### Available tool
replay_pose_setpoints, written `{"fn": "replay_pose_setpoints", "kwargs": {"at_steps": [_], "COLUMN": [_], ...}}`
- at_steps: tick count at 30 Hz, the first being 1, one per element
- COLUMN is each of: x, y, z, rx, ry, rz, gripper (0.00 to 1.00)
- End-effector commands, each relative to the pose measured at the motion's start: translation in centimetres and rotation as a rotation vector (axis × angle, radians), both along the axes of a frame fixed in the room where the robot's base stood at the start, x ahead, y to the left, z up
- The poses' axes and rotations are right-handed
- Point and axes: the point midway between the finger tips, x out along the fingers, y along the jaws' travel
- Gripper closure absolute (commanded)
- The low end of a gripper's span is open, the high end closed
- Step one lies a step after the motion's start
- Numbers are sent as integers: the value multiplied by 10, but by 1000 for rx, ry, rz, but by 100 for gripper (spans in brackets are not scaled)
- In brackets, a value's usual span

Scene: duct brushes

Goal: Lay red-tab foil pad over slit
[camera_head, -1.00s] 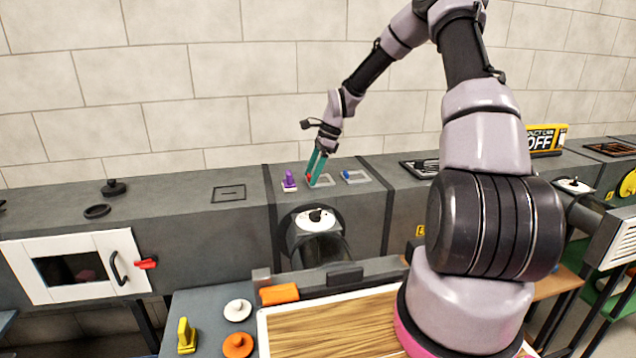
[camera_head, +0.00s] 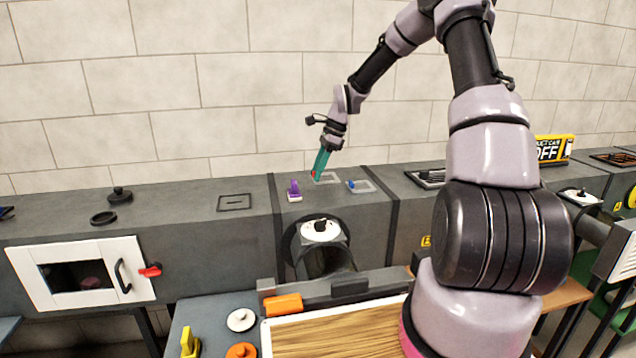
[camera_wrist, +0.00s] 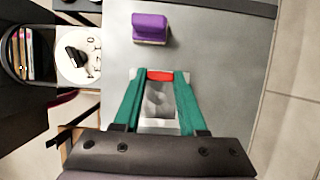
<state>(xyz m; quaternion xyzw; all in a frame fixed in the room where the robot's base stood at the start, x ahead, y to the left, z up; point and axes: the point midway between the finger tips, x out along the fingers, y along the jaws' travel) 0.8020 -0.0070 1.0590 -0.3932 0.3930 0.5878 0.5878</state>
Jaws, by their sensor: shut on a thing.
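The red-tab foil pad (camera_head: 328,179) is a pale grey sheet with a red tab. My gripper (camera_head: 317,172) is shut on its red tab, above the top of the grey duct (camera_head: 255,228). In the wrist view the red tab (camera_wrist: 160,76) sits between the green fingertips, and the pad (camera_wrist: 158,100) extends back between the fingers. The pad appears a little above the duct top; the exact gap is hard to tell. A dark rectangular outline with a short line inside, seemingly the slit (camera_head: 234,202), is on the duct top to the left of my gripper.
A purple-handled brush or block (camera_head: 294,192) stands just left of my gripper; it also shows in the wrist view (camera_wrist: 150,28). A blue-tab pad (camera_head: 361,186) lies to the right. A black knobbed lid (camera_head: 119,195) and ring (camera_head: 103,218) lie further left. A tiled wall stands behind.

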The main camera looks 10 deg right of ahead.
Motion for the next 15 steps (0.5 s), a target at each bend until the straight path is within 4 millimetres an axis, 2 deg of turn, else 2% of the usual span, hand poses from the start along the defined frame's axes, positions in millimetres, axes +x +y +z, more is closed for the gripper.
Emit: {"fn": "replay_pose_setpoints", "kwargs": {"at_steps": [1,6,15], "x": [1,0,0], "y": [0,0,0], "z": [13,43,78], "rx": [-2,-1,0], "ry": [-4,-3,-2], "rz": [0,0,-1], "gripper": [100,100,100]}}
